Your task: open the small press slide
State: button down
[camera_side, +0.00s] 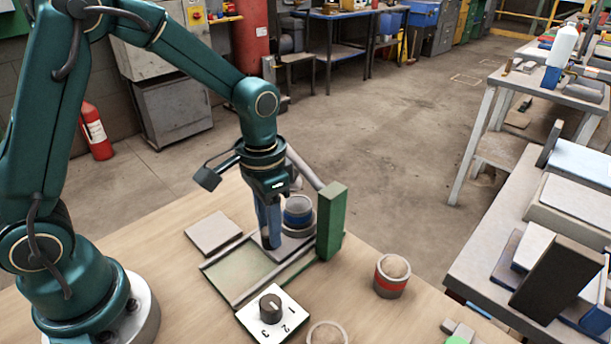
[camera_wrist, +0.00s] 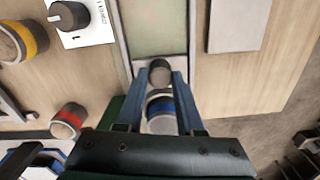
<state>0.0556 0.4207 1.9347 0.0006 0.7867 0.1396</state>
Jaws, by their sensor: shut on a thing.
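The small press stands on the wooden table. It has a green upright post (camera_side: 331,222) and a pale greenish bed (camera_side: 238,268) between two metal rails. The slide, a grey plate (camera_side: 292,246), sits at the post end of the bed. A blue-banded cup (camera_side: 299,212) stands at that end; it also shows between my fingers in the wrist view (camera_wrist: 160,112). My gripper (camera_side: 270,242) points down at the slide. In the wrist view my blue fingers (camera_wrist: 160,76) are shut on a dark round knob (camera_wrist: 159,70) on the slide. The bed (camera_wrist: 156,28) beyond the knob is bare.
A dial box (camera_side: 272,312) with numbers stands beside the press. A red-banded cup (camera_side: 391,276) stands to the right, and another cup (camera_side: 327,334) is at the bottom edge. A flat grey plate (camera_side: 214,233) lies left of the press.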

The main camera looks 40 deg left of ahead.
jog(key=shift+s+r, duration=0.1)
dwell(0.6)
jog(key=s, duration=0.8)
jog(key=shift+s, duration=0.2)
jog(key=c, duration=0.5)
grip_release()
jog(key=shift+r, duration=2.55)
